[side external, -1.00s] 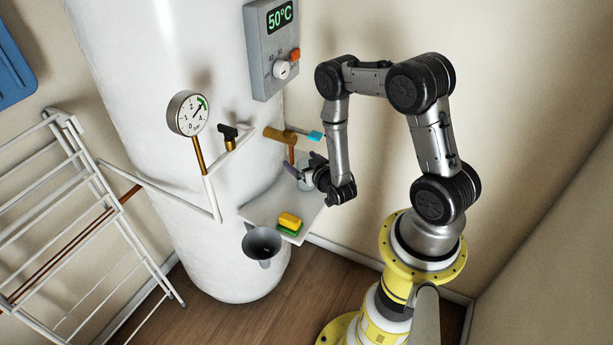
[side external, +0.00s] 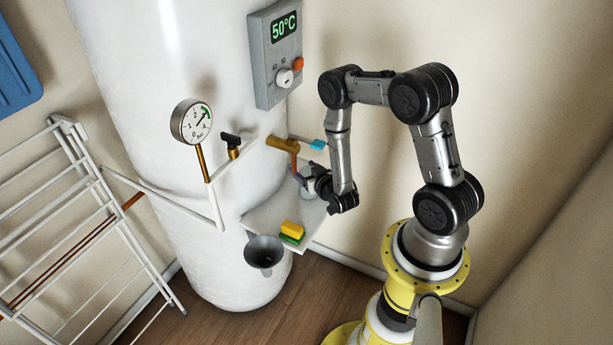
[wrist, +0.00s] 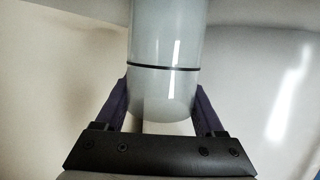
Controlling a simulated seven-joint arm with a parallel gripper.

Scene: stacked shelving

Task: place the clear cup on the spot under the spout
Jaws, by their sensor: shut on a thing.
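The clear cup (wrist: 165,95) is pale and see-through with a dark line around it. In the wrist view it sits between the two dark fingers of my gripper (wrist: 163,108), which is shut on it. In the side view my gripper (side external: 308,184) is over the back right part of the small white shelf (side external: 262,217), and the cup is mostly hidden by it. The brass spout (side external: 284,144), with a copper pipe pointing down, is just above and left of the gripper. The spot under the spout is hidden, and I cannot tell whether the cup touches the shelf.
A yellow and green sponge (side external: 292,231) lies on the shelf's front part. A grey funnel-like cup (side external: 263,252) hangs at its front edge. The white tank (side external: 150,70) carries a gauge (side external: 191,122) and control box (side external: 275,55). A drying rack (side external: 90,210) stands left.

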